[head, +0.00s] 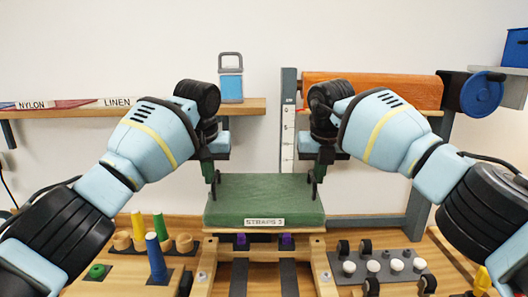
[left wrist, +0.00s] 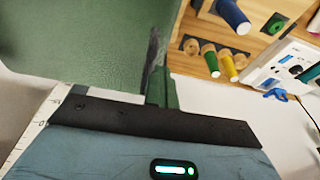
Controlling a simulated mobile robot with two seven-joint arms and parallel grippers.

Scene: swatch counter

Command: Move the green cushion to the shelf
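The green cushion (head: 264,198) is a wide block with a "STRAPS 3" label on its front, at the middle of the counter in the head view. It fills the upper left of the left wrist view (left wrist: 75,45). My left gripper (head: 214,186) is at its left end, fingers together and pointing down. My right gripper (head: 315,186) is at its right end in the same way. The cushion lies between the two hands; whether both touch it I cannot tell. The wooden shelf (head: 180,110) is on the wall behind, at the left.
A light blue padlock-shaped item (head: 231,80) and flat labelled boxes (head: 70,103) stand on the shelf. A wooden frame (head: 262,250) is under the cushion. Coloured pegs (head: 155,258) stand at left, white knobs (head: 397,265) at right. An orange roll (head: 372,90) hangs behind the right arm.

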